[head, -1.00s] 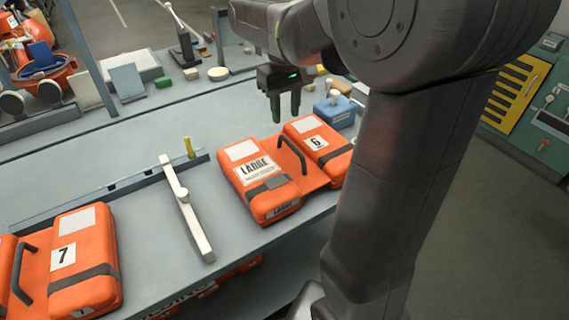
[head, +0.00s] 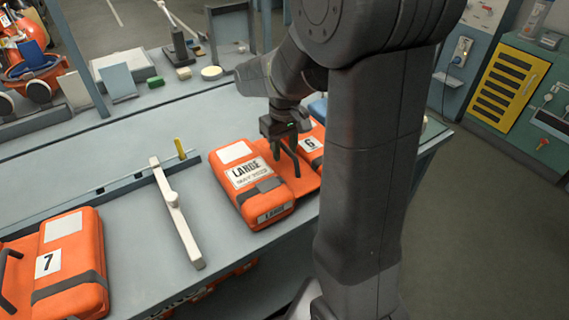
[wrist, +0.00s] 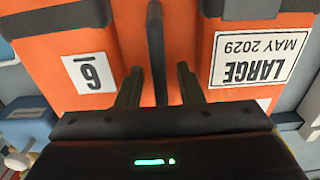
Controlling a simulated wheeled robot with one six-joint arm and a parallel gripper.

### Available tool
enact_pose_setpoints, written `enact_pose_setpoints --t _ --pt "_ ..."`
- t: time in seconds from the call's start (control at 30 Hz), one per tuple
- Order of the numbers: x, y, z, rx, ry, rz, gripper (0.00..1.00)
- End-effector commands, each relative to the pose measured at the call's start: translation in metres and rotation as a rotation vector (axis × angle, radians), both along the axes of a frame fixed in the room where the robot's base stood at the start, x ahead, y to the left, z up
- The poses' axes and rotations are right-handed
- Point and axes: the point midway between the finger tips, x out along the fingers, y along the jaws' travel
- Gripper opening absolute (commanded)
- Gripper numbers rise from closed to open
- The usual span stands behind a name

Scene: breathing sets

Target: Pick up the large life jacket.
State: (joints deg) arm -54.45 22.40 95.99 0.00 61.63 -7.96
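The large life jacket (head: 252,178) is orange with two padded halves, a white label reading LARGE, a 6 tag and a black handle (head: 289,160) between the halves. It lies flat on the grey bench. My gripper (head: 284,150) is over the middle of the jacket at the handle. In the wrist view the open fingers (wrist: 158,85) stand on either side of the black handle (wrist: 156,50), with gaps beside it. The LARGE label (wrist: 260,57) is upside down to the right there. My arm hides part of the 6 half in the head view.
Another orange jacket (head: 70,265), tagged 7, lies at the left. A white bar (head: 177,212) and a low rail with a yellow peg (head: 181,148) lie between the jackets. A blue box (wrist: 25,125) sits beside the jacket in the wrist view.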

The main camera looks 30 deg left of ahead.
Motion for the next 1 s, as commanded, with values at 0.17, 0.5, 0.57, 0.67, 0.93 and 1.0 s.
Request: enact_pose_setpoints --t 0.17,0.5,0.57,0.67,0.93,1.0 --pt "0.0 0.0001 -0.0001 0.0 0.0 0.0 0.34" --pt "0.0001 0.0 0.0001 0.0 0.0 0.0 0.0" --pt "0.0001 0.0 0.0002 0.0 0.0 0.0 0.0" --pt "0.0001 0.0 0.0002 0.0 0.0 0.0 0.0" --pt "0.0002 0.0001 0.0004 0.001 0.0 0.0 0.0" --pt "0.0002 0.0001 0.0004 0.001 0.0 0.0 0.0"
